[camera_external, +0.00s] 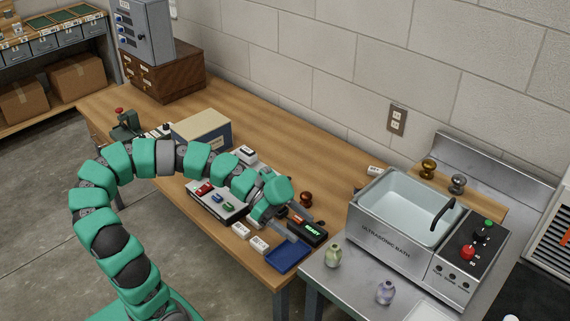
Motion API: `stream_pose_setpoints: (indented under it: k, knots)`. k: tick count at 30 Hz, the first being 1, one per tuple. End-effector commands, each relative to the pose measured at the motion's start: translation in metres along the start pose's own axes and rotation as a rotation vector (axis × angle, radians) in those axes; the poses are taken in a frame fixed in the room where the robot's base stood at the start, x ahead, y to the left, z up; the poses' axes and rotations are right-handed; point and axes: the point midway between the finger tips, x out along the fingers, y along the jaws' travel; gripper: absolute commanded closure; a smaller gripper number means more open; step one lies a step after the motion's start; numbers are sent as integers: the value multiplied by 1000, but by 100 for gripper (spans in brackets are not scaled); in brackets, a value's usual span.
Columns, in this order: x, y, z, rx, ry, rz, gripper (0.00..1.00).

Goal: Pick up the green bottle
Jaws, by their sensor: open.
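The green bottle (333,257) is small and pale green. It stands upright near the front left corner of the steel counter. My gripper (302,229) is over the right end of the wooden bench, to the upper left of the bottle and apart from it. Its jaws are open, and I see nothing held in them. They partly cover the dark items on the bench behind them.
A lilac bottle (385,292) stands right of the green one. The ultrasonic bath (368,228) is behind both. A blue tray (287,255) lies at the bench end, with small white boxes (259,245) beside it. Steel (345,285) between the bottles is bare.

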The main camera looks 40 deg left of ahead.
Motion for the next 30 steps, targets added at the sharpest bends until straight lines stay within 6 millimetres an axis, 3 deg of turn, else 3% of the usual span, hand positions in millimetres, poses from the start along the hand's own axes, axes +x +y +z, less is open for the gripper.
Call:
stream_pose_setpoints:
  k: [5,18,30]
  knots:
    - [15,5,0,19,14,17,36]
    - [79,6,0,16,11,17,36]
    - [102,5,1,17,11,15,36]
